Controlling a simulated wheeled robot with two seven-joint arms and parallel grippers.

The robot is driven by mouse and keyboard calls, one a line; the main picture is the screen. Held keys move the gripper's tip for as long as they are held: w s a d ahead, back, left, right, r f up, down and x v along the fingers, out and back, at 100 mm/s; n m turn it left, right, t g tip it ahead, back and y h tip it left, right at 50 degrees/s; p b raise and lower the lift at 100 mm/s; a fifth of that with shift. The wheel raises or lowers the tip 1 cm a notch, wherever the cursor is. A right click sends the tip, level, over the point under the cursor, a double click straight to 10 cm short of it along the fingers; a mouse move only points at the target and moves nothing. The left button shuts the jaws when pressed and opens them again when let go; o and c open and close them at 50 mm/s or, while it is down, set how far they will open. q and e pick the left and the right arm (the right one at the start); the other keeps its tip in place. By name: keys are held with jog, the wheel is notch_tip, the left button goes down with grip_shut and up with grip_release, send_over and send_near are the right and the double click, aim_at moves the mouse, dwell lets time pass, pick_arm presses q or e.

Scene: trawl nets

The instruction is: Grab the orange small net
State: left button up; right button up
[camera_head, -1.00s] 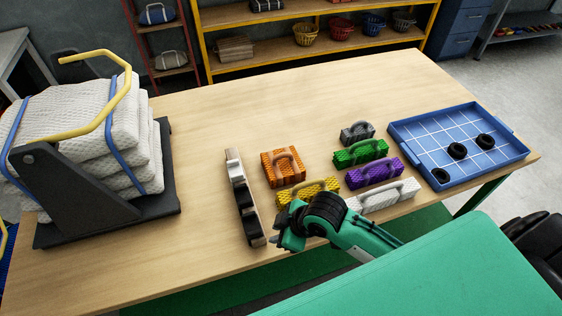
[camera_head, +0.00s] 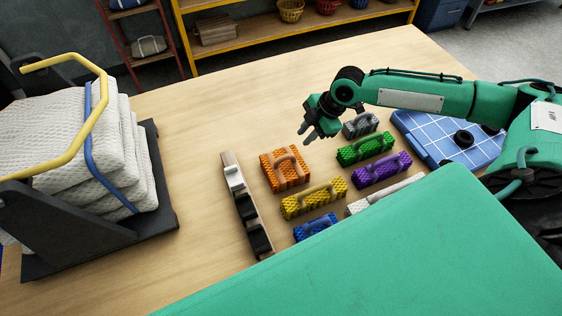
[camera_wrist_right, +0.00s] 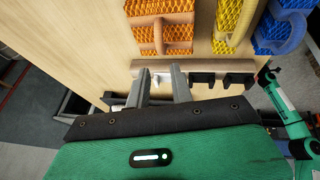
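The orange small net (camera_head: 284,169) is a bumpy block with a lighter orange handle on top. It lies on the wooden table right of the rack strip. My right gripper (camera_head: 309,136) is above and beyond it, fingers pointing down-left, apart and empty. In the right wrist view the orange net (camera_wrist_right: 148,34) shows at the top, cut by the frame edge, ahead of the open right fingers (camera_wrist_right: 160,84). Another green arm of mine shows at the right of that view; its gripper end (camera_wrist_right: 268,76) is too small to read.
Yellow (camera_head: 314,199), blue (camera_head: 316,228), green (camera_head: 364,149), purple (camera_head: 382,170), grey (camera_head: 361,125) and white (camera_head: 385,194) nets lie close by. A rack strip (camera_head: 240,191) stands left of the orange net. A blue tray (camera_head: 425,140) is partly hidden by my arm. The table behind is clear.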

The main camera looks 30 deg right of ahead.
aim_at(287, 156)
jog(key=p+x, duration=0.2)
jog(key=x, duration=0.6)
jog(key=shift+w+d, duration=0.15)
jog(key=shift+a+f+p, duration=0.25)
jog(key=shift+f+p, duration=0.05)
jog(key=shift+p, duration=0.2)
jog(key=p+x, duration=0.2)
jog(key=x, duration=0.2)
jog(key=shift+a, duration=0.15)
jog(key=shift+f, duration=0.25)
grip_shut()
